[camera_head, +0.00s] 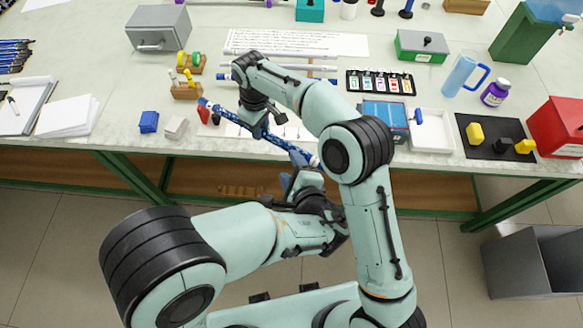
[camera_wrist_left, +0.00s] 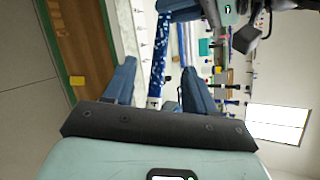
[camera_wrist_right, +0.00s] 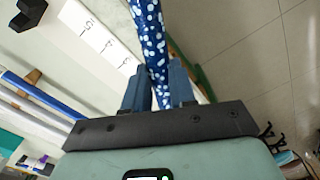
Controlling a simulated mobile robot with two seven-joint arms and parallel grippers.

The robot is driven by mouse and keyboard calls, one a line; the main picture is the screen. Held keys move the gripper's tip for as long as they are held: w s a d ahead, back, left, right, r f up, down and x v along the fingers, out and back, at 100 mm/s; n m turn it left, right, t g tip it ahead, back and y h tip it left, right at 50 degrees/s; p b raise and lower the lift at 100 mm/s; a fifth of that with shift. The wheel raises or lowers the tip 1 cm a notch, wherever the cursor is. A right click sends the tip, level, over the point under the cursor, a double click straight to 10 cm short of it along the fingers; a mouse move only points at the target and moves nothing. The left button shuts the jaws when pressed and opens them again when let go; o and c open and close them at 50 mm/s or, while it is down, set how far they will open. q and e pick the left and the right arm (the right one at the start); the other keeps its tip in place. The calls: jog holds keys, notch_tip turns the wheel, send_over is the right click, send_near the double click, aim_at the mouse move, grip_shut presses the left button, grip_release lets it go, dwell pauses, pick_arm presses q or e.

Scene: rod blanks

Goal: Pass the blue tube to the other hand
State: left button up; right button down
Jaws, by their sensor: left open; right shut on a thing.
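The blue tube (camera_head: 228,116) is long, with white spots, and is held slanting in the air at the table's front edge. My right gripper (camera_head: 262,130) is shut on it near its middle; the right wrist view also shows the tube (camera_wrist_right: 150,38) between its fingers. My left gripper (camera_head: 294,168) is open at the tube's right-hand, near end. In the left wrist view the tube (camera_wrist_left: 158,72) runs between the two spread fingers, with a visible gap on each side. The tube's near end is partly hidden by my arm and gripper.
The table (camera_head: 110,110) holds a grey box (camera_head: 158,28), small blue (camera_head: 148,122) and white blocks, a white tray (camera_head: 432,130) and a black mat (camera_head: 490,150) with yellow pieces. A grey bin (camera_head: 535,262) stands on the floor at right. Floor before the table is mostly clear.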

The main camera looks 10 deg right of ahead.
aim_at(279, 145)
pick_arm(q)
jog(key=x, duration=1.2)
grip_shut()
jog(key=shift+s, duration=0.1)
pick_arm(e)
jog(key=c, duration=0.8)
grip_release()
jog(key=shift+c, duration=0.2)
